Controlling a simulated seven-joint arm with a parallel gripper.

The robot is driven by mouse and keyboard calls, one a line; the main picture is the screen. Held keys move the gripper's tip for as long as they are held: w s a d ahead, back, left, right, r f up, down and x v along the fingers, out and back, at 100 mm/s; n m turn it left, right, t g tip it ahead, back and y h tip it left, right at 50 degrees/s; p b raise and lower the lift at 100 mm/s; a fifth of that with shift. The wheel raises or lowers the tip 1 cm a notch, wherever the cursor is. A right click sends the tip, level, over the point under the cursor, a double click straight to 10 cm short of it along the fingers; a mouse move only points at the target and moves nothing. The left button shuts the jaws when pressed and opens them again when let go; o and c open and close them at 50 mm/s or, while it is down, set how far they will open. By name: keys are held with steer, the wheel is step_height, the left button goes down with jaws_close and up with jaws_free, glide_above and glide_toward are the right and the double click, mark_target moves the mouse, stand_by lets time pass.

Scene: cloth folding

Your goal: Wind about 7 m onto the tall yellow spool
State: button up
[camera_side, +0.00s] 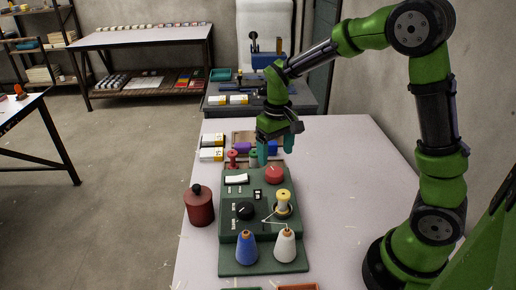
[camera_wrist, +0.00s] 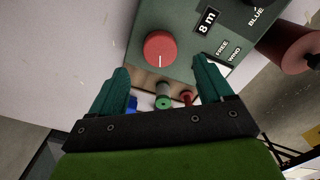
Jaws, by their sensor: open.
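A green winding machine (camera_side: 232,228) stands on the table. A yellow spool (camera_side: 283,197) stands upright in a dark round seat on its right side. A pale thread runs from near the white thread cone (camera_side: 285,246) towards it. A blue thread cone (camera_side: 246,249) stands beside the white one. A black selector knob (camera_side: 245,211) sits by the BLUE and WHITE labels; its setting is unclear. The display (camera_wrist: 207,22) reads 8 m. My gripper (camera_side: 276,155) is open and empty, above and behind the red knob (camera_side: 273,174); the red knob also shows ahead of the fingers in the wrist view (camera_wrist: 160,49).
A dark red bottle (camera_side: 199,207) stands left of the machine. Behind the machine are a red spool (camera_side: 232,158), a green spool (camera_wrist: 163,102), and purple and blue items. White-and-yellow boxes (camera_side: 211,154) lie at the back left. The table's right side (camera_side: 345,190) is clear.

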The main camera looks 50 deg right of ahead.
mark_target(275, 171)
step_height(275, 171, up, 11)
steer(key=shift+a, duration=0.1)
stand_by(1.0)
step_height(275, 171, down, 17)
steer(key=m, duration=0.9)
steer(key=shift+f, duration=0.1)
steer(key=shift+c, duration=0.2)
